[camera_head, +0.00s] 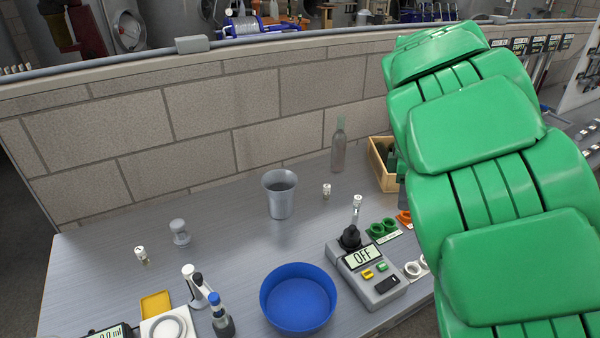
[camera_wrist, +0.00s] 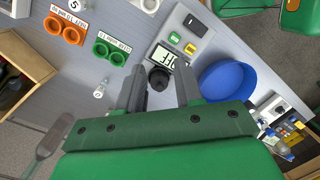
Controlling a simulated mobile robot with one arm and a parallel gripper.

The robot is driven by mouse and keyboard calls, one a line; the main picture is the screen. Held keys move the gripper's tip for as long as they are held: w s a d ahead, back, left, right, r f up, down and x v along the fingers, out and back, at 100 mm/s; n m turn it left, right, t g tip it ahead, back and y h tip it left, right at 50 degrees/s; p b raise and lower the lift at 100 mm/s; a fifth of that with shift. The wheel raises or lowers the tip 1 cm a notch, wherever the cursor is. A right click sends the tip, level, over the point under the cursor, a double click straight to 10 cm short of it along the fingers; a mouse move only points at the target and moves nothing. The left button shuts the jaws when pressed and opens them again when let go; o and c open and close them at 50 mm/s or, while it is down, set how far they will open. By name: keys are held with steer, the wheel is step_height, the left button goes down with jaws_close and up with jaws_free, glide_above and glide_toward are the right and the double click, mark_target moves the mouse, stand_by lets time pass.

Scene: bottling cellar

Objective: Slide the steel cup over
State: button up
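The steel cup (camera_head: 279,195) stands upright on the grey bench, left of the middle in the head view, near the brick wall. It is a grey, slightly tapered cup with a wide open mouth. I cannot make it out in the wrist view. My gripper (camera_wrist: 161,80) shows in the wrist view with its two dark fingers apart and nothing held between them. The black round knob of a meter lies beyond the gap. In the head view my green arm covers the right side and hides the gripper's fingers.
A blue bowl (camera_head: 298,299) and a meter reading OFF (camera_head: 366,275) stand in front of the cup. A clear bottle (camera_head: 339,146) and a wooden crate (camera_head: 377,163) stand behind to the right. Small vials (camera_head: 326,191) stand nearby. Bench left of the cup is mostly clear.

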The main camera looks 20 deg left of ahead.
steer(key=w+a+f+n+t, duration=0.1)
steer(key=w+a+f+n, duration=0.2)
steer(key=w+a+n, duration=0.35)
steer(key=n+y, duration=0.5)
steer(key=n, duration=0.5)
glide_above(293, 189)
steer(key=w+d, duration=0.1)
steer(key=d, duration=0.1)
steer(key=shift+f, duration=2.6)
steer(key=shift+f, duration=0.1)
steer(key=shift+x, duration=3.85)
steer(key=shift+w+d, duration=0.1)
jaws_close()
